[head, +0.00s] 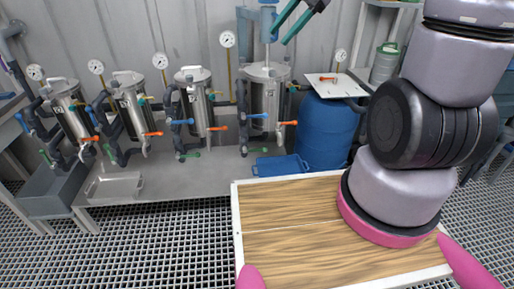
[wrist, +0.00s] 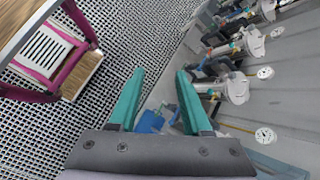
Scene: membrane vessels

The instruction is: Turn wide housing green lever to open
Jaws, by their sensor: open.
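The wide housing (head: 268,92) is the rightmost steel vessel in the head view, upright at the back wall. It has a blue lever (head: 258,116) and an orange lever (head: 290,123) on its lower part. A small green lever (head: 259,150) shows low beneath it; its exact angle is too small to tell. My gripper (head: 281,37) has teal fingers and is raised high, at the top of the head view near the top of the wide housing. It is open and empty, apart from the levers. In the wrist view the gripper (wrist: 160,72) has its fingers spread.
Three narrower vessels (head: 195,103) with similar levers stand to the left. A blue barrel (head: 325,130) with a white board (head: 330,85) on it stands right of the wide housing. A blue tray (head: 280,166) lies below. A metal tray (head: 115,186) sits on the bench at left.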

